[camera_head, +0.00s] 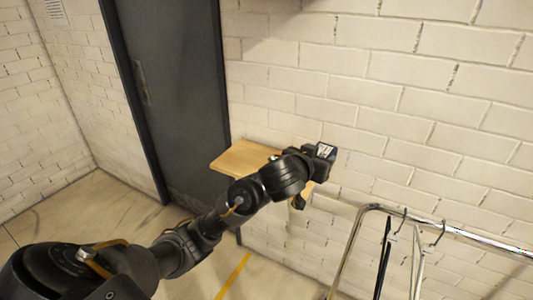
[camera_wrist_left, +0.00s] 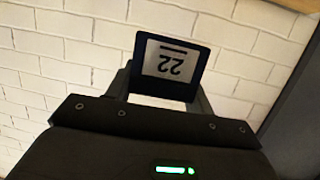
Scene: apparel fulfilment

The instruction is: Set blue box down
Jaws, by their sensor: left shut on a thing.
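My left arm reaches in from the left in the head view. Its gripper (camera_head: 316,155) is shut on a small dark box, the blue box (camera_head: 326,151), which shows a pale label. In the left wrist view the box (camera_wrist_left: 170,92) is dark navy, with a silver label reading "22" upside down. It sits between the fingers (camera_wrist_left: 165,80), in front of the white wall. The gripper and box appear above or near the right end of a wooden shelf (camera_head: 237,160); I cannot tell the exact height. My right gripper is out of view.
A chrome clothes rail (camera_head: 373,208) with several hangers (camera_head: 399,225) stands at the lower right. A dark door (camera_head: 180,90) is at the left in a white brick wall (camera_head: 400,100). The shelf's left part is bare. A yellow line (camera_head: 233,275) crosses the floor.

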